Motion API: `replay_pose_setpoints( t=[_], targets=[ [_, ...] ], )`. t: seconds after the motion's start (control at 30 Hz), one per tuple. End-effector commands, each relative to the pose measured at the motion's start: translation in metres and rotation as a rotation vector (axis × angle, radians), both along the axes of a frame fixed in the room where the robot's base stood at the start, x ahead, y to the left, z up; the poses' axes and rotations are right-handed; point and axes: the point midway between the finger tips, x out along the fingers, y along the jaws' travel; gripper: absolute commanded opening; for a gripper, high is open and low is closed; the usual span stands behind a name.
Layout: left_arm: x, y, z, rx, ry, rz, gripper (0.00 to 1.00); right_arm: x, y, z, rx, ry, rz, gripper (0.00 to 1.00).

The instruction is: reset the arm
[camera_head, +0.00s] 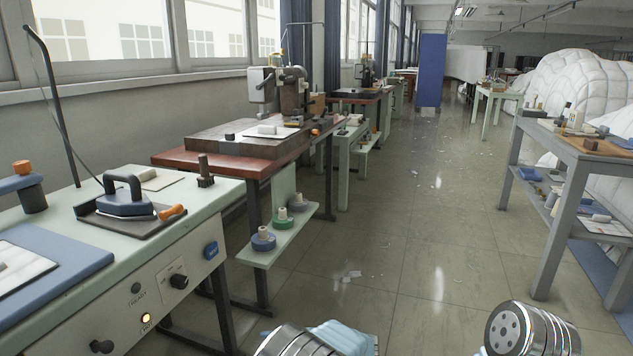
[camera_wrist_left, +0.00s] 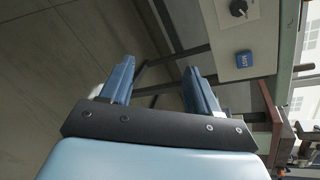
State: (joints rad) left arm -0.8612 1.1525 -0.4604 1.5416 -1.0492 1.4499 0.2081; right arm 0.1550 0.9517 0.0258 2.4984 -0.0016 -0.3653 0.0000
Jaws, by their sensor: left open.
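My left gripper (camera_wrist_left: 160,68) shows in the left wrist view with its two blue fingers spread apart. Nothing lies between the fingers, only the floor and dark table legs behind them. The pale green ironing table (camera_head: 192,196) is beyond the gripper; its front panel with a blue button (camera_wrist_left: 244,59) and black knob (camera_wrist_left: 238,8) shows at upper right. In the head view, ribbed metal parts of my arms show at the bottom edge. My gripper fingers cannot be made out there, and my right gripper is out of sight.
An iron (camera_head: 128,200) rests on a dark pad on the ironing table. A sewing table (camera_head: 215,160) and a low shelf with spools (camera_head: 264,240) follow. A grey workbench (camera_head: 560,146) and white duvet heaps (camera_head: 575,85) stand right. The middle aisle (camera_head: 400,215) is clear apart from small scraps.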

Motion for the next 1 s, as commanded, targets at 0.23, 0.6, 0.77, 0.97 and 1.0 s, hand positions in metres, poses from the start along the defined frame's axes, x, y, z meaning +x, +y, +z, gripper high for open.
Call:
replay_pose_setpoints(
  t=[0.23,0.6,0.77,0.97,1.0],
  targets=[
    [-0.039,0.041,-0.102,-0.292,0.227,0.090,0.61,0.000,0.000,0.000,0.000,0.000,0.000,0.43],
    [-0.221,0.007,-0.256,-1.398,0.242,0.675,0.61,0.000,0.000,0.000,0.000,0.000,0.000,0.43],
    [-0.237,0.002,-0.251,-1.606,-0.044,0.894,0.61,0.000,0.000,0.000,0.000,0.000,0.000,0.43],
    [-0.240,0.012,-0.245,-1.648,-0.218,0.985,0.61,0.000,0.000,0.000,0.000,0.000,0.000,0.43],
    [-0.240,0.012,-0.244,-1.650,-0.225,0.987,0.61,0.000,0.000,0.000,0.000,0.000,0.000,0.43]
  ],
)
